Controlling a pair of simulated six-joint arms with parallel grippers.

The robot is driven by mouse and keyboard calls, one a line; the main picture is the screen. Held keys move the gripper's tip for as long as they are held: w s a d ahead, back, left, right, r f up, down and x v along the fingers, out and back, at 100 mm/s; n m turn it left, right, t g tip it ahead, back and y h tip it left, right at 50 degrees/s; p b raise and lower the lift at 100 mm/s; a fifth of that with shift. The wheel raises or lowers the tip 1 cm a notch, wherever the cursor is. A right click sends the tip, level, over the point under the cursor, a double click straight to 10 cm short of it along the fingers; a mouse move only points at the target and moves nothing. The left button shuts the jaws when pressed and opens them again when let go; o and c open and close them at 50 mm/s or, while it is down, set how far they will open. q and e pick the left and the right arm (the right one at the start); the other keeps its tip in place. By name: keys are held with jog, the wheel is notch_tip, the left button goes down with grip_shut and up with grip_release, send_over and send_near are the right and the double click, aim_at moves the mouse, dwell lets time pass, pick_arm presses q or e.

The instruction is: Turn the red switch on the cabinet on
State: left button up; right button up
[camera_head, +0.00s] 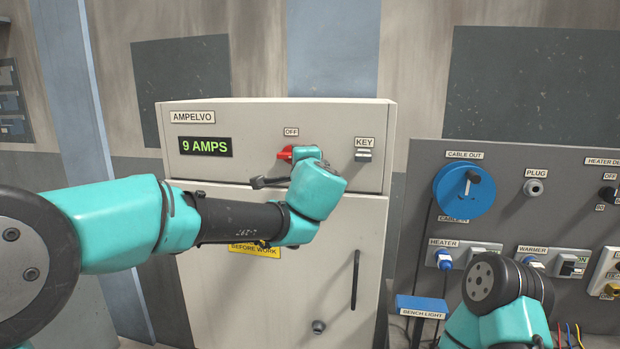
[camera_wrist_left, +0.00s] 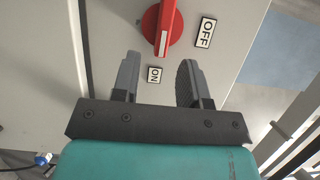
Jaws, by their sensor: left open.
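The red switch (camera_head: 286,153) is on the upper front of the beige cabinet (camera_head: 290,230), below the OFF label (camera_head: 291,132), partly hidden by my left wrist. In the left wrist view the red switch (camera_wrist_left: 161,24) has a white line on its handle, on the end toward the ON label (camera_wrist_left: 154,75). The OFF label (camera_wrist_left: 205,32) is at its right. My left gripper (camera_wrist_left: 158,72) is open and empty. Its fingertips show just below the knob, on either side of the ON label, with nothing between them gripped. My right arm (camera_head: 505,300) shows at lower right; its gripper is out of view.
A green-lit display (camera_head: 205,146) reads 9 AMPS. A KEY switch (camera_head: 363,153) is right of my left wrist. The cabinet door has a dark vertical handle (camera_head: 355,280). A grey panel (camera_head: 540,230) with a blue cable reel (camera_head: 464,192), plugs and switches stands at right.

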pick_arm(q)
jog(key=s+d, duration=0.2)
jog(key=s, duration=1.1)
jog(key=shift+s, duration=0.25)
jog(key=w+a+f+n+g, duration=0.1)
jog(key=a+f+g, duration=0.25)
jog(key=f, duration=0.85)
jog(key=w+a+f+n+g+h, duration=0.1)
jog(key=w+a+f+g, duration=0.3)
jog(key=f, duration=0.9)
jog(key=s+a+f+g, duration=0.1)
jog(key=a+f+g, duration=0.3)
jog(key=f, duration=0.8)
jog(key=s+a+f+n+g+h, duration=0.1)
jog(key=s+a+f+n, duration=0.3)
jog(key=s+f, duration=0.3)
jog(key=s+a+f+n+g+h, duration=0.2)
jog(key=s+a+f+n, duration=0.3)
jog(key=f, duration=0.9)
jog(key=s+a+f+n+g+h, duration=0.2)
jog(key=s+a+f+n, duration=0.2)
jog(key=s+f+n, duration=0.3)
jog(key=s+f, duration=0.3)
jog(key=f, duration=0.1)
jog(key=shift+a+f, duration=0.25)
jog(key=shift+a, duration=0.05)
jog(key=shift+s+g, duration=0.1)
jog(key=shift+g, duration=0.15)
